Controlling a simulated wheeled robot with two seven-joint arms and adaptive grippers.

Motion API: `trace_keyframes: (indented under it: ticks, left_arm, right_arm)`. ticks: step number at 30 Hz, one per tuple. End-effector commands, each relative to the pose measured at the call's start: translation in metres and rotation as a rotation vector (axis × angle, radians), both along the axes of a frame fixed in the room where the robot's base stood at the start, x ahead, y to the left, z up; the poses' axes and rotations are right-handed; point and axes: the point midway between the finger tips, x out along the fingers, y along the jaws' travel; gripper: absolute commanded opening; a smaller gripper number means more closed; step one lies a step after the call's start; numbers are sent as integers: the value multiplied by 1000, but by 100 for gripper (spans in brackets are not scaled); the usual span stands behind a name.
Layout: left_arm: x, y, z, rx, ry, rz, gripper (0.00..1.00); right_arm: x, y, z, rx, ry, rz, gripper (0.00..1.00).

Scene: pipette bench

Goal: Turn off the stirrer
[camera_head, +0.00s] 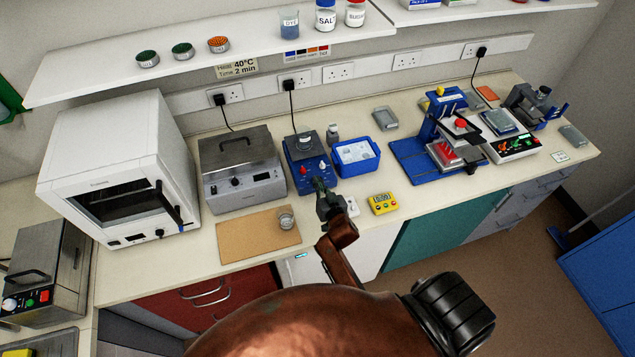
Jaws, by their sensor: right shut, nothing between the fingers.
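The stirrer (297,157) is a small blue box with a dark top plate, standing on the bench between a grey lidded unit and a blue box of ice-like contents. A small vessel (304,139) stands on its top plate. Its front panel carries a pale knob (305,170) and a red control (321,166). My right gripper (319,183) is shut and empty, its fingertips close to the lower front of the stirrer. I cannot tell whether they touch it. The gripper hides part of the panel's lower right. My left gripper is not in view.
A grey lidded unit (240,186) stands left of the stirrer, and a blue box (346,163) right of it. A small glass (286,222) is on a brown board (240,240). A yellow timer (383,203) lies right of my gripper. A shelf (105,57) overhangs the back.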

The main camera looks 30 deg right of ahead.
Motion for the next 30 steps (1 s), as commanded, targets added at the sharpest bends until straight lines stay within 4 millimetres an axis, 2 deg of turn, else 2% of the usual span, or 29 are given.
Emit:
trace_keyframes:
  ticks: [5, 10, 17, 20, 30]
  left_arm:
    - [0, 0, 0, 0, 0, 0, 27]
    - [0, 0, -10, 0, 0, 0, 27]
    - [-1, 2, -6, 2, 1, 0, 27]
    - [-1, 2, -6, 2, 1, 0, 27]
    - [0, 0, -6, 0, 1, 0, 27]
  right_arm:
    - [0, 0, 0, -1, 0, 0, 0]
    - [1, 4, -10, -77, 19, -1, 0]
    - [-1, 2, -8, -74, 21, 0, 0]
    - [-9, 3, -8, -72, 24, -2, 0]
    - [-57, 16, 8, -76, 16, 0, 0]
